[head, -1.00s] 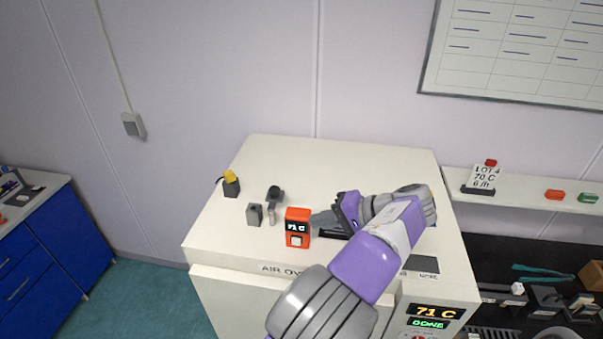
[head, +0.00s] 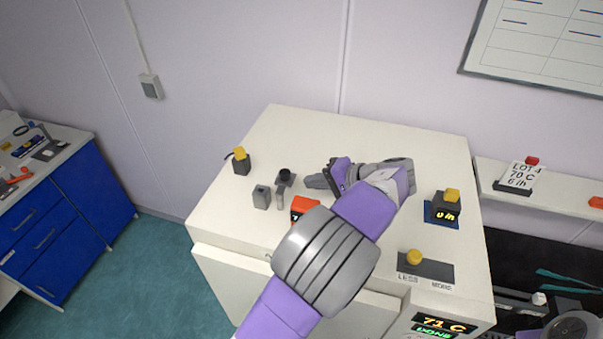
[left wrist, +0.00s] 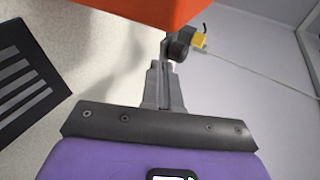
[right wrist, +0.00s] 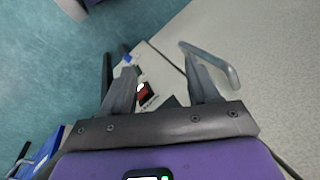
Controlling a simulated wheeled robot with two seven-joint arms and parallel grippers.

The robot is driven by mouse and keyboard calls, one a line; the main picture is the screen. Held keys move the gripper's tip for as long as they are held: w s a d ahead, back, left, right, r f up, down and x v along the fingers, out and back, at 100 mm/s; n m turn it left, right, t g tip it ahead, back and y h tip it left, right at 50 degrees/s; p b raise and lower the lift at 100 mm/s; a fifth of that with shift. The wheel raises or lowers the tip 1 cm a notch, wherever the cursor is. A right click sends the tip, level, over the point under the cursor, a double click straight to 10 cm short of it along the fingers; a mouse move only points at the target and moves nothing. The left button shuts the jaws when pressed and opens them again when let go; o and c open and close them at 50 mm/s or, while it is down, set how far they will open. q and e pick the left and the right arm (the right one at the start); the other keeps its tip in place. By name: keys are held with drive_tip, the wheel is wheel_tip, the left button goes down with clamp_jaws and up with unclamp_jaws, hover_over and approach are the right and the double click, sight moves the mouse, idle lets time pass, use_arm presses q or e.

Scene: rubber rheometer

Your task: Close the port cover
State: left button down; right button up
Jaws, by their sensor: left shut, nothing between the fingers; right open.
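The port fitting on the oven top (head: 360,130) has a dark round cap (head: 285,175) with a grey lever-like arm (head: 279,199) running toward the front. I take this as the port cover, but cannot tell whether it covers an opening. My left gripper (head: 307,182) is shut and empty, its tips just right of the cap. In the left wrist view, the shut fingers (left wrist: 164,72) point at the dark round cap (left wrist: 180,46); contact cannot be told. My right gripper (right wrist: 160,65) is open and empty, with floor and light surfaces beyond it.
A grey block (head: 261,197) stands left of the lever. An orange display box (head: 303,207) stands in front, partly behind my left arm. A yellow-topped dark block (head: 241,161) stands at the back left. A dark timer (head: 445,209) and slider (head: 426,267) are at right.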

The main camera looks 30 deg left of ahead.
sight(290, 176)
use_arm(q)
drive_tip(key=a, duration=0.3)
drive_tip(key=shift+s+a+r+p, duration=0.15)
drive_tip(key=shift+s+a+p, duration=0.05)
drive_tip(key=shift+p, duration=0.2)
drive_tip(key=shift+w+a, duration=0.15)
drive_tip(key=shift+a, duration=0.1)
use_arm(e)
drive_tip(key=shift+r, duration=0.5)
